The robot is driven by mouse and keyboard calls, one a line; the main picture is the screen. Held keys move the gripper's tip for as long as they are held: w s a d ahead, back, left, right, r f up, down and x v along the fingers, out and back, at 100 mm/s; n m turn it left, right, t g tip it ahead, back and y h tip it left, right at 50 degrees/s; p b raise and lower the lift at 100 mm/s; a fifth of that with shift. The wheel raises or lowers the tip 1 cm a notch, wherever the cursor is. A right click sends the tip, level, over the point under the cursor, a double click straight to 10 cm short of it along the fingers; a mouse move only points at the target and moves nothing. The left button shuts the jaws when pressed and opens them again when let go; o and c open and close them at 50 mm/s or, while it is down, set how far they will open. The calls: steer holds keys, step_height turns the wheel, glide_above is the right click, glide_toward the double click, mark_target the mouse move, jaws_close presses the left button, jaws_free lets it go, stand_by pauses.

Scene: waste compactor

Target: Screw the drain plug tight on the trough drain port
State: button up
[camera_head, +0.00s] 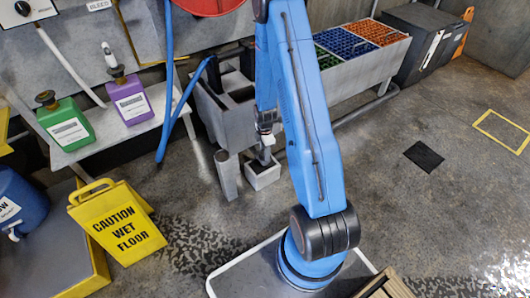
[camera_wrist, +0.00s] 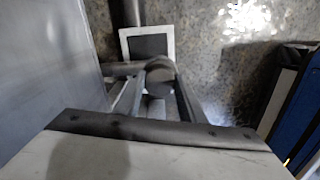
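The grey trough (camera_head: 217,112) stands below the wall bench in the head view, and its side wall (camera_wrist: 50,55) fills the left of the wrist view. My gripper (camera_head: 264,155) is low beside the trough, above a small square box. In the wrist view, my gripper's two fingers (camera_wrist: 160,85) close on a dark, round drain plug (camera_wrist: 159,70). A short dark pipe, apparently the drain port (camera_wrist: 120,69), runs from the trough side toward the plug. I cannot tell whether plug and port touch or how far the threads engage. In the head view my gripper hides both.
The white-rimmed square box (camera_head: 263,180) is on the floor below; it shows in the wrist view (camera_wrist: 124,46). A grey post (camera_head: 226,176) stands left of it. A yellow wet-floor sign (camera_head: 122,223) and a bench with jugs (camera_head: 70,124) are left.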

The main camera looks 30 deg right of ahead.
steer(key=shift+o, duration=0.9)
steer(key=shift+c, duration=1.4)
steer(key=m, duration=0.5)
steer(key=m, duration=0.5)
steer(key=m, duration=0.5)
